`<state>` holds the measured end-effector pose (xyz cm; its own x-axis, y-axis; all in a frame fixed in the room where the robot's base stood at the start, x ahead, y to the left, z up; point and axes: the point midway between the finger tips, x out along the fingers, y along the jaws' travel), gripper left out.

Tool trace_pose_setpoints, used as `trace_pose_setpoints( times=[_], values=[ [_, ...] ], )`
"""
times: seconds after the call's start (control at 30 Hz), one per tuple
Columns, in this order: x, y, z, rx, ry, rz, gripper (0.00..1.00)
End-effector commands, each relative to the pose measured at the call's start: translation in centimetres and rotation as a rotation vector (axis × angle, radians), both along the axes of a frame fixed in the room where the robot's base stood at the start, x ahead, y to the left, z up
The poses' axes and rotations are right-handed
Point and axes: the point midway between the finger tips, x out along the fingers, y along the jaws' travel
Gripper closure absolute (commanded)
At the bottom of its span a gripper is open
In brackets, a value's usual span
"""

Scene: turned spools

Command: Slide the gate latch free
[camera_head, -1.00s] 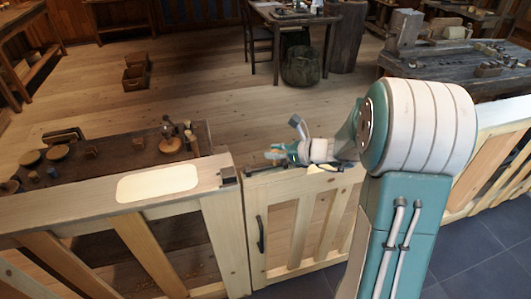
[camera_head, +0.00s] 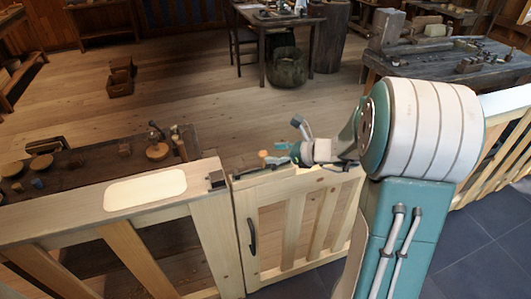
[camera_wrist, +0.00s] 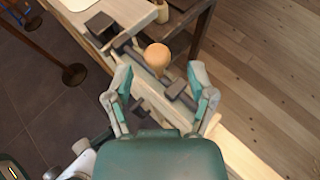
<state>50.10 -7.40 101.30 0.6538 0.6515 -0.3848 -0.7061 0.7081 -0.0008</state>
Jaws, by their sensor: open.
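The gate (camera_head: 297,228) stands in line with the fence, looking closed, with a dark vertical handle (camera_head: 252,235) on its near face. The latch (camera_wrist: 128,43) is a dark bar along the gate's top rail with a round wooden knob (camera_wrist: 158,56). The knob also shows in the head view (camera_head: 263,154). A dark catch block (camera_wrist: 100,22) sits on the fence post beyond. I cannot tell how far the bar enters it. My gripper (camera_wrist: 160,76) is open and empty, its fingers on either side of the knob in the wrist view; contact is not visible. It shows small in the head view (camera_head: 288,154).
The fence top (camera_head: 85,200) with a pale plate (camera_head: 145,189) runs left of the gate. A low bench (camera_head: 85,175) with turned pieces stands behind it. A workbench (camera_head: 455,65) is at the back right. The wooden floor beyond the gate is mostly clear.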

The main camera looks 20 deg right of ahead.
Motion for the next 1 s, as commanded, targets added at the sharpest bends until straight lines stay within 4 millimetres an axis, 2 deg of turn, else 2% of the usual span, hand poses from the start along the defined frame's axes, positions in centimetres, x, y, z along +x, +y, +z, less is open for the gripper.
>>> trace_pose_setpoints(
  times=[0.2, 0.4, 1.0],
  values=[
    [-3.0, -3.4, 1.7, 0.0, 0.0, -0.005, 0.29],
    [-4.8, -5.2, 2.7, 0.001, 0.001, -0.003, 0.29],
    [-5.2, -5.6, 3.0, 0.0, 0.002, 0.001, 0.29]
  ],
)
